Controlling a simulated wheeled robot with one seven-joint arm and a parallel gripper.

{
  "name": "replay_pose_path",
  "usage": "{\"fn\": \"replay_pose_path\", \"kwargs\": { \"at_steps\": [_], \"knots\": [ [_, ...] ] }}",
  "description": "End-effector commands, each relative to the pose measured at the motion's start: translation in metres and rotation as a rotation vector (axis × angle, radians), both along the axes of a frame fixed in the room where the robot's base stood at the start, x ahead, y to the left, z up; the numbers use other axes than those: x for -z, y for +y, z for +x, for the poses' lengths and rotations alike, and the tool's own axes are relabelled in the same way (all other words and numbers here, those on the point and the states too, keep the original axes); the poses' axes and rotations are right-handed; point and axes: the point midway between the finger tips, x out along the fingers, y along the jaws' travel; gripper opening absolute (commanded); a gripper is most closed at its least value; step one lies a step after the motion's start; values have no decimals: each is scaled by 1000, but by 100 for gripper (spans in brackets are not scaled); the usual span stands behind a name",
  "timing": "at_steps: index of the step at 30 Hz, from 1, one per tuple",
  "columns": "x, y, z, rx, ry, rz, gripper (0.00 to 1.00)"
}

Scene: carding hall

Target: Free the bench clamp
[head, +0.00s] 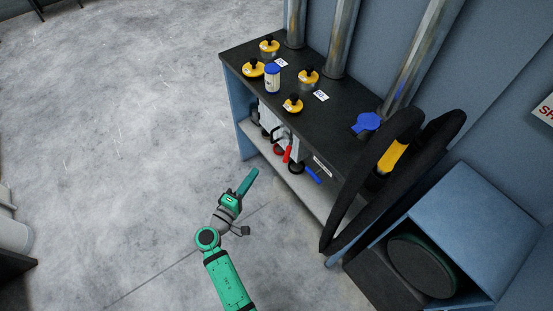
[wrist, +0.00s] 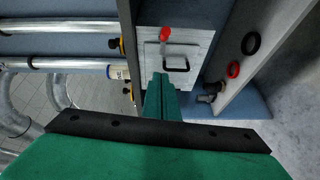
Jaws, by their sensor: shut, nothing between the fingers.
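A bright red handle (head: 287,153) shows at the front of the dark-topped bench, against a pale panel; I take it as the clamp's, but its mechanism is too small to make out. In the wrist view the red end (wrist: 165,33) sits at one edge of the white panel (wrist: 152,50), beside a black pull handle (wrist: 178,66). My gripper (head: 253,173) is shut and empty, in front of the bench and apart from it. In the wrist view its fingertips (wrist: 160,78) point at the panel and cover part of its lower edge.
The bench top (head: 240,57) carries several yellow discs with black knobs and a blue-lidded container (head: 272,79). A lower shelf (head: 253,143) holds rings and a blue-handled item (head: 312,174). A thick black hose (head: 345,200) loops at right.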

Motion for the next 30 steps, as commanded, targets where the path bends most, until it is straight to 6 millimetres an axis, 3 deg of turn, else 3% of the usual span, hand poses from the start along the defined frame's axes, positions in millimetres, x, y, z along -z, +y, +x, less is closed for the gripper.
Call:
{"fn": "replay_pose_path", "kwargs": {
  "at_steps": [10,25,30],
  "knots": [
    [0,-7,13,1,-1,2,0],
    [2,-50,91,1,0,2,0],
    [6,-74,81,1,1,2,0]
  ]
}}
